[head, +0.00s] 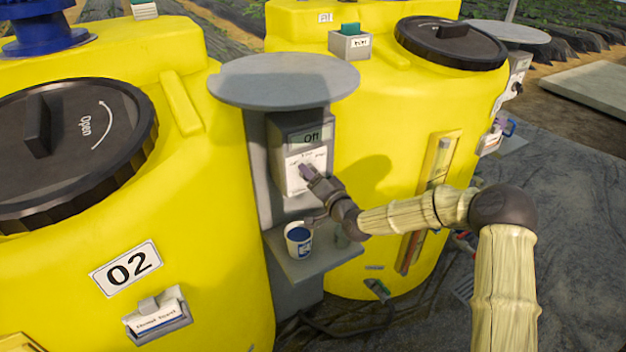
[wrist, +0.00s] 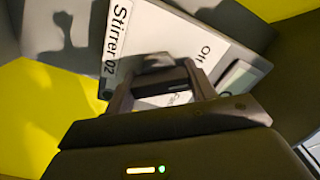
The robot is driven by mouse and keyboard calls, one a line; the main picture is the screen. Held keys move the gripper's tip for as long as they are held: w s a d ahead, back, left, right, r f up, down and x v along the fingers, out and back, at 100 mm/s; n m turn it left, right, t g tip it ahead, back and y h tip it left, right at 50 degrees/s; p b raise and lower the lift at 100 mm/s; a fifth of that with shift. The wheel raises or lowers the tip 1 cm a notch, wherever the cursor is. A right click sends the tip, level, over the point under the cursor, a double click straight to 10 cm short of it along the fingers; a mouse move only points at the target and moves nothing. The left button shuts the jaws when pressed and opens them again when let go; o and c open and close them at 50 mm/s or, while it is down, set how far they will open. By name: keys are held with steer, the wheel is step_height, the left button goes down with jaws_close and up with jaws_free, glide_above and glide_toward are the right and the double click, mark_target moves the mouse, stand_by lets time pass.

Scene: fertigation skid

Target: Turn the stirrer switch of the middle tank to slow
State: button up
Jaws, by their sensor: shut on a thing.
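The grey stirrer control box (head: 285,130) is on a post between two yellow tanks. Its white label reads "Stirrer 02" (wrist: 117,40) in the wrist view, with "Off" near one corner. The middle tank (head: 205,250) carries the number plate 02. My gripper (head: 308,172) is at the face of the box. In the wrist view my gripper (wrist: 160,80) is shut on the dark switch knob (wrist: 156,63). The fingers hide much of the knob, so its exact pointing is unclear. A small display (head: 312,137) above the label shows short text that looks like "On".
A round grey cover (head: 285,78) juts out above the box. A shelf (head: 330,258) below holds a white and blue cup (head: 298,240), close under my gripper. Another yellow tank (head: 350,110) stands to the right, behind my arm.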

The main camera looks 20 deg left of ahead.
steer(key=m+b, duration=0.2)
steer(key=m, duration=0.2)
steer(key=shift+f, duration=0.2)
steer(key=shift+r+m+b, duration=0.1)
steer(key=shift+m+b, duration=0.5)
steer(key=shift+m, duration=0.9)
steer(key=o, duration=1)
steer(key=shift+d, duration=0.1)
steer(key=b+v, duration=0.1)
steer(key=v, duration=1.6)
steer(key=shift+s, duration=0.2)
